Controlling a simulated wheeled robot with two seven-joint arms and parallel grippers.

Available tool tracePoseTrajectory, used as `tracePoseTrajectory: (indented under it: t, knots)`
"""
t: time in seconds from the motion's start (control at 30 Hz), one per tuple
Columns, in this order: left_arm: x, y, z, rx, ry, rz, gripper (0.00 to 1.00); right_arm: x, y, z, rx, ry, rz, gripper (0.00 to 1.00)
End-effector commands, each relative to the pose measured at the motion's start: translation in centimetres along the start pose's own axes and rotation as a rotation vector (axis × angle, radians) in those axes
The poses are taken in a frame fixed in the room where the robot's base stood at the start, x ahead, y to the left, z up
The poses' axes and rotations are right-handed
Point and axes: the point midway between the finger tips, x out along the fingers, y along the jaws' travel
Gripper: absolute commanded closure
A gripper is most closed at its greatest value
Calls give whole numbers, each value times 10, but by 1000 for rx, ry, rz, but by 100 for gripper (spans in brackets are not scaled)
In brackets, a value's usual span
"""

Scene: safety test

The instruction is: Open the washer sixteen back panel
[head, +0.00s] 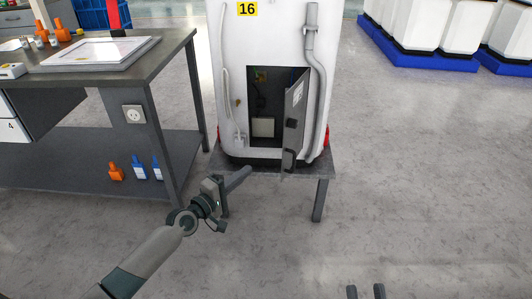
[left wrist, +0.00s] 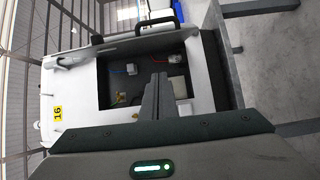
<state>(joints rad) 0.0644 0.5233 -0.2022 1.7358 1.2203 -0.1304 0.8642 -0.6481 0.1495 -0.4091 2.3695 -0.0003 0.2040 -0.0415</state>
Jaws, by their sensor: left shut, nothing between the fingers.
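The white washer marked 16 (head: 232,90) stands on a low grey stand. My left gripper (head: 248,170) is shut and empty, low in front of the washer, apart from the panel. Its closed fingers (left wrist: 158,88) point toward the opening. My right gripper (head: 365,291) shows only two spread fingertips at the bottom edge, open and empty.
A dark workbench (head: 100,75) with a lower shelf stands at left. Orange (head: 115,172) and blue bottles (head: 139,168) stand on that shelf. The washer's stand (head: 320,190) has legs near my left gripper. White containers in blue trays (head: 405,50) are at back right. Floor at right is clear.

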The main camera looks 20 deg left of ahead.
Motion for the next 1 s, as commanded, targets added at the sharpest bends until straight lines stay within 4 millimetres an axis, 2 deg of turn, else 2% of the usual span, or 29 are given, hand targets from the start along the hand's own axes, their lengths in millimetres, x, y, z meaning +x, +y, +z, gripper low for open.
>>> tracePoseTrajectory:
  t: [0.37, 0.57, 0.77, 1.0]
  knots:
    - [-2, -2, 4, -21, -10, -5, 100, -2, 0, 1, -3, -7, -5, 69]
    - [3, -2, 3, -21, -9, -4, 100, -2, 0, 0, -2, -1, -2, 69]
    - [20, -1, 3, -20, -8, -2, 100, -1, 0, -3, 1, 18, 2, 69]
    - [58, -2, 4, -21, -9, -2, 100, -5, -6, -18, 5, 102, -7, 69]
